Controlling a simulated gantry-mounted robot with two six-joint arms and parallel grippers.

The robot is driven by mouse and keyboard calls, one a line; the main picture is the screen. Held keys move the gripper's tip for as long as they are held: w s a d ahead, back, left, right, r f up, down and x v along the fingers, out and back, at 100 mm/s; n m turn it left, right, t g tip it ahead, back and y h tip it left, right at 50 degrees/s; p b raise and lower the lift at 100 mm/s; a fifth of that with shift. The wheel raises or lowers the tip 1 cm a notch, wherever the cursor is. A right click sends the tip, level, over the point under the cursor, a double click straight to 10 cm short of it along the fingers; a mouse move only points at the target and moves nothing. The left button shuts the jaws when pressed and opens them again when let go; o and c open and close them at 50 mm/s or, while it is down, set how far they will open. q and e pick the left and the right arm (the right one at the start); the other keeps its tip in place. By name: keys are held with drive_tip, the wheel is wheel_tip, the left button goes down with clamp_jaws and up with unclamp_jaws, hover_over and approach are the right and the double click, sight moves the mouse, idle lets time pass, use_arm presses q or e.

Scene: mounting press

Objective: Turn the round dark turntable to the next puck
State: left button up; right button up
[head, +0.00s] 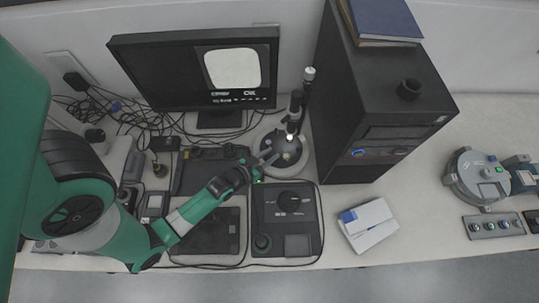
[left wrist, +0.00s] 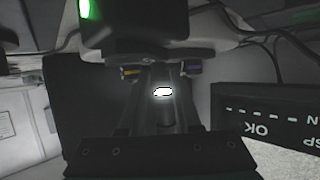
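The round dark turntable (head: 284,147) sits on a pale round base, just right of the monitor's foot in the head view. Several small pucks lie on it, and a microscope-like column with a bright lit spot stands over its back right side. My left gripper (head: 266,158) reaches in from the left, its tips at the turntable's left front rim. I cannot tell whether they touch it. In the dark left wrist view, the fingers (left wrist: 160,100) are hard to make out, with a yellowish puck (left wrist: 129,71) and a purplish puck (left wrist: 192,68) beyond. My right gripper is out of view.
A monitor (head: 205,70) stands behind left, and a black computer tower (head: 370,110) to the right. A black control box (head: 287,220) with a knob lies in front. A white box (head: 368,225) lies front right.

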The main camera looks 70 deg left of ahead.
use_arm(q)
drive_tip(key=shift+c, duration=0.2)
clamp_jaws()
idle(1.1)
